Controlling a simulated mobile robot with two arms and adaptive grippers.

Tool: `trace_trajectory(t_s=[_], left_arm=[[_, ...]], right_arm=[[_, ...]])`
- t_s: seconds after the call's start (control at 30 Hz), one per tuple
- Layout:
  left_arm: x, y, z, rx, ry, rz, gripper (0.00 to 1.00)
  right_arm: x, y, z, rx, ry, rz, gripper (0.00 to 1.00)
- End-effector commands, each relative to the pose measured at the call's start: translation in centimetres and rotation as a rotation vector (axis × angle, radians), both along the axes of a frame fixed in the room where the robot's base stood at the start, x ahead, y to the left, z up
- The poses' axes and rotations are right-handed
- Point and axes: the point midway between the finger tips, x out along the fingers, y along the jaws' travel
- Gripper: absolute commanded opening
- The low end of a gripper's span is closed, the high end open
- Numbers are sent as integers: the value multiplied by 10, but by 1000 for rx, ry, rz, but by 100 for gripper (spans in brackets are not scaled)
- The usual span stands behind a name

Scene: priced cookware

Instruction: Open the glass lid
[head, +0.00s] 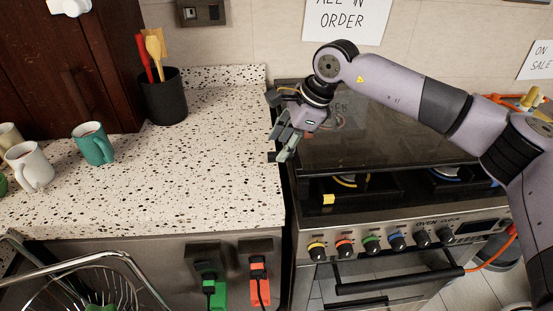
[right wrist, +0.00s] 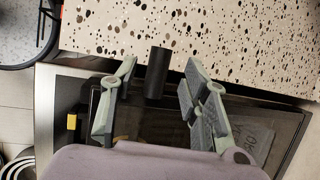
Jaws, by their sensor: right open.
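The dark glass lid (head: 400,140) of the stove lies behind the knobs, with burners showing below its front edge, so it seems partly raised; its exact angle is hard to tell. My right gripper (head: 282,143) is at the lid's left edge, beside the counter. In the right wrist view, my right gripper (right wrist: 159,76) is open, with a short black cylindrical handle (right wrist: 156,72) between its fingers and space on both sides. The lid also shows there as dark glass (right wrist: 262,112). My left gripper is not in view.
The speckled counter (head: 200,170) adjoins the stove on the left. A black utensil holder (head: 164,98), a teal mug (head: 93,144) and a white mug (head: 30,165) stand on it. A wire rack (head: 80,285) is at lower left. Coloured knobs (head: 371,243) line the stove front.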

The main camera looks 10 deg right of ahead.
Motion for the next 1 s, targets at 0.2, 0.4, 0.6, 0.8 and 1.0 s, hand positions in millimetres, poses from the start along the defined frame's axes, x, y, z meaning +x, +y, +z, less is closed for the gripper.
trace_trajectory(t_s=[0.2, 0.4, 0.6, 0.8, 1.0], left_arm=[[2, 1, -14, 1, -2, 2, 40], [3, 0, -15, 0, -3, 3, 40], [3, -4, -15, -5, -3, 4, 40], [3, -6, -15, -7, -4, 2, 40], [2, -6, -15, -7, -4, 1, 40]], right_arm=[[5, 12, -28, 1, 2, 1, 42], [6, 14, -33, 1, 1, 1, 42], [6, 14, -32, 1, 1, 1, 42], [6, 14, -32, 1, 1, 1, 29], [6, 14, -32, 1, 1, 1, 15]])
